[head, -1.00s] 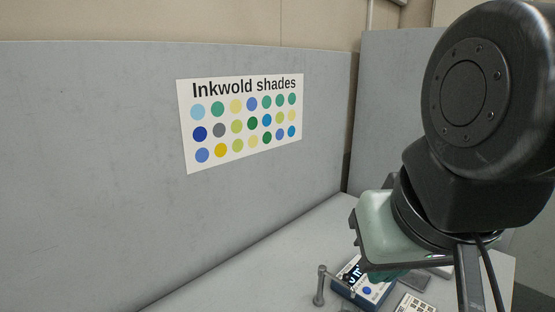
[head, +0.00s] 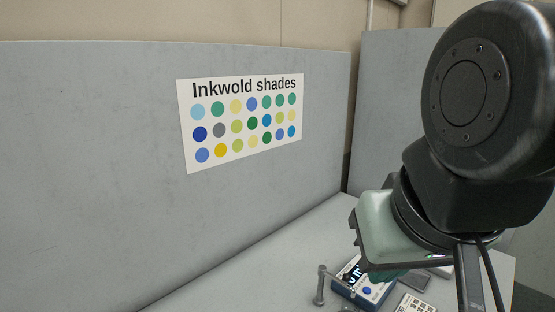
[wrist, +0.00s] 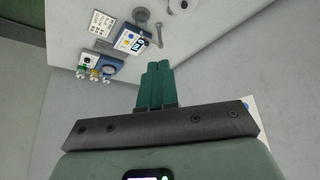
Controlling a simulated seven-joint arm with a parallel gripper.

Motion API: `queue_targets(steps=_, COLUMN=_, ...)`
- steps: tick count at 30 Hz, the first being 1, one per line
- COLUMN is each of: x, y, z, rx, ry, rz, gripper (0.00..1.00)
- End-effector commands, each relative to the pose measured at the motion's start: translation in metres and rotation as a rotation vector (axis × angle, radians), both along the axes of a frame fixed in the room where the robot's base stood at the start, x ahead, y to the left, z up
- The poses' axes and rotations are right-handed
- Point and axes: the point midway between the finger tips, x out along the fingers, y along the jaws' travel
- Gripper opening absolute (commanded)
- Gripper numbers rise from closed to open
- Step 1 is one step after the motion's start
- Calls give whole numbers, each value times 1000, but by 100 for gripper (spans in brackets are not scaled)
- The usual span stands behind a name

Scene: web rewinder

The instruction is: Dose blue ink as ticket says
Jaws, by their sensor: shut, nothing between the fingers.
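My gripper (wrist: 158,66) is shut and empty, its teal fingers together in the wrist view. In the head view its fingers are mostly hidden by the hand. A blue and white device (head: 362,281) with a lit display and a blue dot stands partly behind the hand; it also shows in the wrist view (wrist: 131,40), apart from the fingers. A second blue device (wrist: 109,65) has small taps (wrist: 93,75) in yellow, green and blue beside it.
A poster reading "Inkwold shades" (head: 240,120) hangs on the grey partition (head: 90,150). A white card with small squares (head: 412,304) lies beside the device. A grey post with an arm (head: 320,287) stands at its left. The pale table (head: 260,275) is bare farther left.

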Motion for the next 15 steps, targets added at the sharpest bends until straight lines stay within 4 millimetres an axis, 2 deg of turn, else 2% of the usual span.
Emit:
queue_targets(steps=10, x=2, y=-1, z=1, rx=-5, ry=-4, rz=-3, gripper=0)
queue_targets(steps=13, x=14, y=-5, z=5, rx=-38, ry=-33, rz=-13, gripper=0)
queue_targets(steps=15, x=32, y=-9, z=11, rx=-80, ry=-76, rz=-24, gripper=0)
